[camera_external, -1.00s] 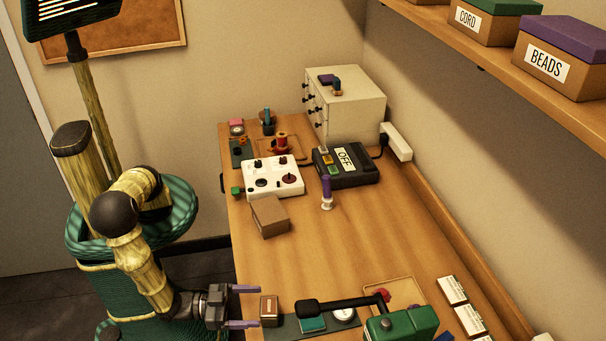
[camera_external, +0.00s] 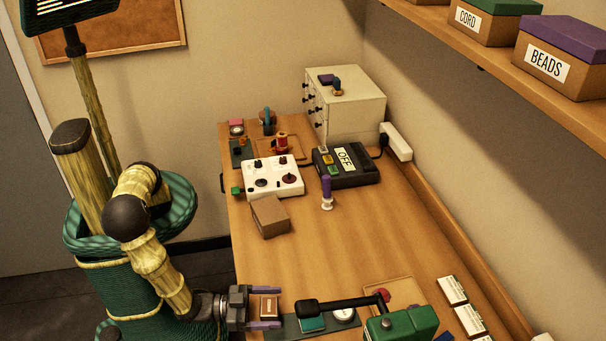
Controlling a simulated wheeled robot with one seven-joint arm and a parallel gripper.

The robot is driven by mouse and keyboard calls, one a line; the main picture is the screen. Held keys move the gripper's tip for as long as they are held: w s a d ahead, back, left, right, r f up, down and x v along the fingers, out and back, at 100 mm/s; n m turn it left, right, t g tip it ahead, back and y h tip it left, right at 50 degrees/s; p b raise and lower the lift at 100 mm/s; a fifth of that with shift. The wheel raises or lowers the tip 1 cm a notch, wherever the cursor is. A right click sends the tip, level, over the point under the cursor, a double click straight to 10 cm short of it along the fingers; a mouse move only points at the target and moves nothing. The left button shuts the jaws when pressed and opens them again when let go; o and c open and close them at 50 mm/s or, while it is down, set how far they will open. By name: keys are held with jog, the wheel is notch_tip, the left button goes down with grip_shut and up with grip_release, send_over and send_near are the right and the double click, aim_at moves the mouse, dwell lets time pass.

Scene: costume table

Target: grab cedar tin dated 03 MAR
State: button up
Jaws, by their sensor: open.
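A small brown box (camera_external: 269,306) with a pale label on top sits near the table's left edge, at the lower middle of the picture. It may be the cedar tin, but its writing is too small to read. My gripper (camera_external: 277,307) is open around it, with one purple finger beyond the box and one on the near side. I cannot tell whether either finger touches it. Several white-labelled items (camera_external: 453,290) stand at the lower right; their dates are unreadable.
A green device with a black lever arm (camera_external: 345,304) lies just right of the box, beside a dark mat holding a green block (camera_external: 312,324) and a round dial (camera_external: 343,315). A cardboard box (camera_external: 270,216) and a purple-topped spool (camera_external: 327,194) stand farther back. The table's middle is clear.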

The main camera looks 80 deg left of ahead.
aim_at(269, 305)
jog(key=c, duration=1.1)
jog(key=shift+r, duration=0.1)
notch_tip(269, 305, up, 10)
jog(key=shift+f+b, duration=0.1)
jog(key=shift+b, duration=0.2)
